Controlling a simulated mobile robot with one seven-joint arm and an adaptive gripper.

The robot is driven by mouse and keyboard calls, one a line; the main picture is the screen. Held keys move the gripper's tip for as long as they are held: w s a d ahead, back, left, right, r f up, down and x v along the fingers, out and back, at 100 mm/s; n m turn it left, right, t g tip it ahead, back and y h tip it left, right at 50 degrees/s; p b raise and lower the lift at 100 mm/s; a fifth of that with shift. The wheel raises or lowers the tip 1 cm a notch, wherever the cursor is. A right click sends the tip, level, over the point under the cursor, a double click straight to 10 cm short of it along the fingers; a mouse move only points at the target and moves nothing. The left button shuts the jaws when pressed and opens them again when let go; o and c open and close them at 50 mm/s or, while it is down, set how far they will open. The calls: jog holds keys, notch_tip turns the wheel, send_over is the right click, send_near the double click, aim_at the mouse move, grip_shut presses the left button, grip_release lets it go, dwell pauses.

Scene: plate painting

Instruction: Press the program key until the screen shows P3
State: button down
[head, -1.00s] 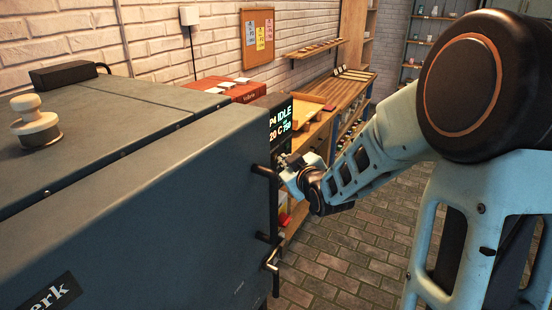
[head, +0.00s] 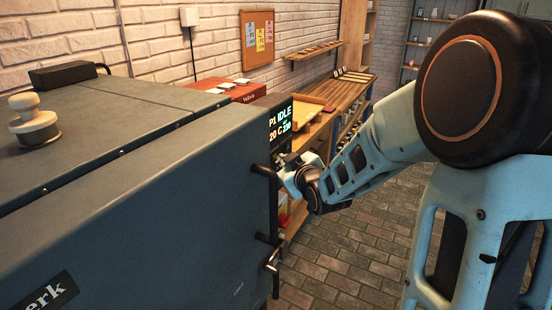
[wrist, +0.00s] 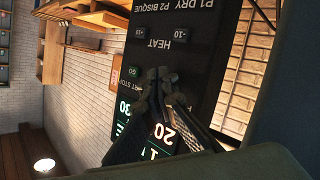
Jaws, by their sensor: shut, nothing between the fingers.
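The kiln's screen (head: 281,119) reads P1 IDLE, with 20 C and a smaller number that looks like 230 below. In the wrist view the screen (wrist: 163,132) is upside down and partly covered by my fingers. The dark control panel (wrist: 190,70) carries HEAT, two keys marked 10, a green GO key (wrist: 134,71) and a program list with P1 DRY and P2 BISQUE. My gripper (wrist: 158,76) is shut and empty, its fingertips at the panel between the GO key and the screen. The key under the tips is hidden, and I cannot tell whether they touch it.
The grey kiln body (head: 130,200) fills the left, with a black door handle (head: 266,172) close to my gripper. A wooden bench (head: 340,95) and a red box (head: 225,88) stand behind. The brick floor (head: 345,250) at right is clear.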

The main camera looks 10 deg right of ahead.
jog(key=shift+s+d, duration=0.45)
jog(key=shift+d, duration=0.1)
jog(key=shift+w+a+f+b, duration=0.1)
jog(key=shift+a+b, duration=0.05)
jog(key=shift+b, duration=0.25)
jog(key=shift+w+a, duration=0.15)
jog(key=shift+w, duration=0.05)
jog(key=shift+w+a+b, duration=0.2)
jog(key=shift+a+b, duration=0.1)
jog(key=shift+b, duration=0.35)
dwell(0.5)
dwell(0.4)
jog(key=shift+s+d, duration=0.5)
jog(key=shift+d, duration=0.1)
